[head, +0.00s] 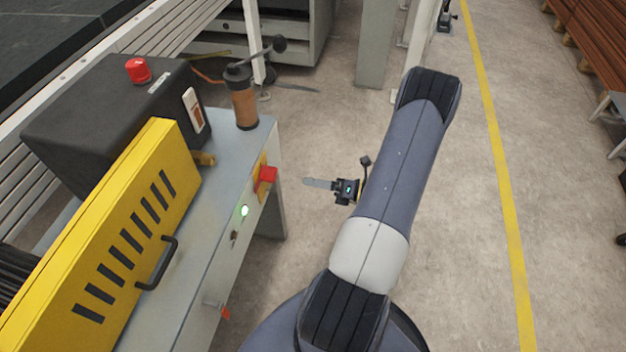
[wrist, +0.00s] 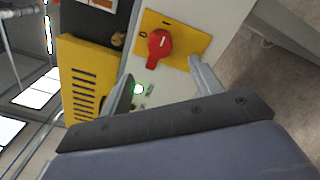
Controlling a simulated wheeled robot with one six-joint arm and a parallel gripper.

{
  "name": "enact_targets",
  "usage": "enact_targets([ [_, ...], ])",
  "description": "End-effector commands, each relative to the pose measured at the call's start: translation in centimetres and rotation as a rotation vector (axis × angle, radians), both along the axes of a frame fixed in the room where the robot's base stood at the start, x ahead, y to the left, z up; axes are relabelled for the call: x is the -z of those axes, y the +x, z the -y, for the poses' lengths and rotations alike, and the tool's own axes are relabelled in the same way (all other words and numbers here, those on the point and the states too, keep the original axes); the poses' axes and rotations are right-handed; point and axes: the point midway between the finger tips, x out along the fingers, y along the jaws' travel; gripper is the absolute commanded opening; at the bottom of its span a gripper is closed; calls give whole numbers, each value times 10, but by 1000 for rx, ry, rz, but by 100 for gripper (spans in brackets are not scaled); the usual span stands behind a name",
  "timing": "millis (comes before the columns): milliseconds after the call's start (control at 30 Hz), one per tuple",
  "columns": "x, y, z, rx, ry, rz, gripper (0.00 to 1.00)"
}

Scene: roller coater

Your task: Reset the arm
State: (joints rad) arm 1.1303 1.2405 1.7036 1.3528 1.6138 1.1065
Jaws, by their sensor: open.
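My arm rises from the bottom of the head view and bends at the top. My gripper (head: 318,184) shows left of the arm, over the floor, pointing left toward the machine's side panel. In the wrist view the two fingers of my gripper (wrist: 162,80) stand apart with nothing between them. The red rotary switch (head: 265,178) on its yellow plate sits on the machine's side, apart from the gripper. The switch also shows in the wrist view (wrist: 160,46), beyond the fingers. A green lit button (head: 244,211) is below it in the head view.
The roller coater has a yellow slotted guard (head: 150,220) with a black handle, a black box (head: 110,110) with a red button, and a crank (head: 242,95). The concrete floor (head: 450,230) right of my arm is clear. Stacked wood (head: 592,40) stands at the far right.

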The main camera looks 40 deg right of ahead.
Motion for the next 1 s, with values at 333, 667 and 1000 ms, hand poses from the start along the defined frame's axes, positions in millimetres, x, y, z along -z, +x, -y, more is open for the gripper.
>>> enact_targets([
  [333, 0, 21, -18, -4, -1, -1, 61],
  [667, 0, 64, -51, -4, -1, 0, 61],
  [1000, 0, 86, -67, 1, -7, 6, 61],
])
